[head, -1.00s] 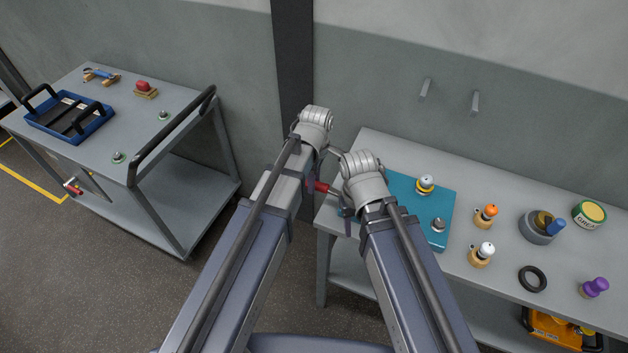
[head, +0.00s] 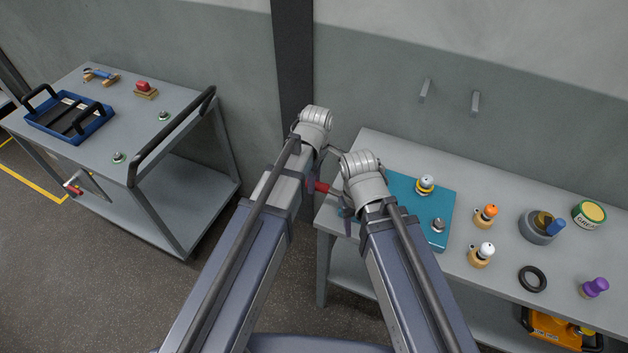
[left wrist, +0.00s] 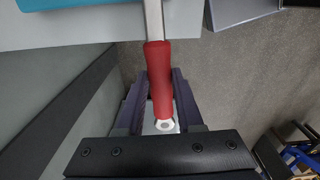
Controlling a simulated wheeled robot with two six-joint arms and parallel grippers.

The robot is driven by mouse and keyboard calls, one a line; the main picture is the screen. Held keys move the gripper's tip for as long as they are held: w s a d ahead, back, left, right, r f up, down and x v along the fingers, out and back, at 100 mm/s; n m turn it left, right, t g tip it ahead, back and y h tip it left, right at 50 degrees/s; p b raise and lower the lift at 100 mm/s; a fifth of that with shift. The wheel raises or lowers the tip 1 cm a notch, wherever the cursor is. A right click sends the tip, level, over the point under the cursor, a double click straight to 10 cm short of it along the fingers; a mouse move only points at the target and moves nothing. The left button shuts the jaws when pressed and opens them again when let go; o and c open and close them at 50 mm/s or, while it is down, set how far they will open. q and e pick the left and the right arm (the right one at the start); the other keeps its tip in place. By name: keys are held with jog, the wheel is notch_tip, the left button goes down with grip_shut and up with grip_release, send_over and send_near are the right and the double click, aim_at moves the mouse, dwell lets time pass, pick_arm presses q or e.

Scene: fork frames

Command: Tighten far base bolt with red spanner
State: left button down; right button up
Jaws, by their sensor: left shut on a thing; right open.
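The spanner's working end is hidden behind my right wrist in the head view. My right gripper (head: 347,224) is open, low at the teal plate's left edge, mostly hidden by its wrist. The teal plate (head: 408,205) carries a grey bolt-like piece (head: 438,225) and a yellow-ringed, white-topped piece (head: 425,184). I cannot tell which is the far base bolt.
The grey bench (head: 455,185) also holds orange-topped (head: 486,214) and white-topped (head: 482,254) pieces, a black ring (head: 532,279), a grey round holder (head: 536,229) and a green tin (head: 589,214). A trolley (head: 185,91) with a blue tray (head: 104,114) stands left. Floor lies between them.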

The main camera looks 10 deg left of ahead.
pick_arm(q)
jog(key=shift+f+b, duration=1.1)
dwell(0.5)
jog(key=c, duration=1.1)
grip_release()
jog(key=shift+c, duration=0.2)
grip_shut()
jog(key=w+d+m, duration=0.3)
jog(key=w+m, duration=0.2)
jog(key=m, duration=0.1)
jog(key=shift+w+d, duration=0.15)
jog(key=shift+w, duration=0.1)
dwell(0.6)
dwell(0.4)
